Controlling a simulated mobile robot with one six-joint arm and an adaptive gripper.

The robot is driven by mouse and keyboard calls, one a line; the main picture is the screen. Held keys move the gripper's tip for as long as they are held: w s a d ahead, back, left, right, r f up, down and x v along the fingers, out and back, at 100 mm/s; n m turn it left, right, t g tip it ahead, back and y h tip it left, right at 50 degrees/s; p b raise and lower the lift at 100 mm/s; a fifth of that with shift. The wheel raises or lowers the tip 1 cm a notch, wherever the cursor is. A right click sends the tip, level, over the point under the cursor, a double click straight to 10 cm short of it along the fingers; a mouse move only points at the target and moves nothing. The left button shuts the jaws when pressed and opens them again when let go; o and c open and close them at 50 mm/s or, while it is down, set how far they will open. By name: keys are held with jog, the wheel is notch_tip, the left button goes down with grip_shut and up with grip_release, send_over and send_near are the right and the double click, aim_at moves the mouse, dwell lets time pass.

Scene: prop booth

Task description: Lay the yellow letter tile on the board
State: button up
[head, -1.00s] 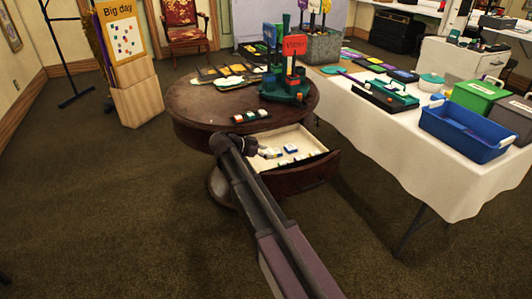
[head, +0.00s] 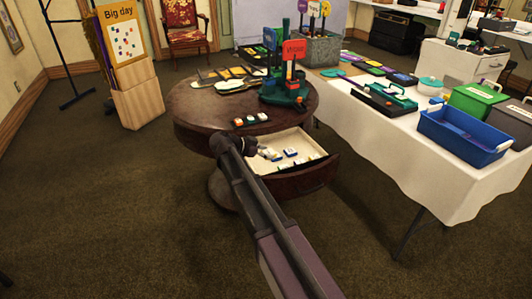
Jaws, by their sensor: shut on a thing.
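My gripper (head: 264,151) is small in the head view, low over the open drawer of the round table. It is shut on a letter tile, apparently the yellow one, but the tile is too small and partly hidden for me to read its colour surely. Several pale letter tiles (head: 290,152) with coloured edges lie in the drawer (head: 299,141).
The round brown table (head: 190,110) also carries flat pieces (head: 229,85) and a green stand (head: 286,97) with signs. A white-clothed table (head: 448,184) at the right holds a blue bin (head: 462,139). The tabletop's left front is clear.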

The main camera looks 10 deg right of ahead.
jog(key=shift+r, duration=0.1)
notch_tip(320, 180, up, 28)
jog(key=p, duration=2.8)
jog(key=shift+s, duration=0.15)
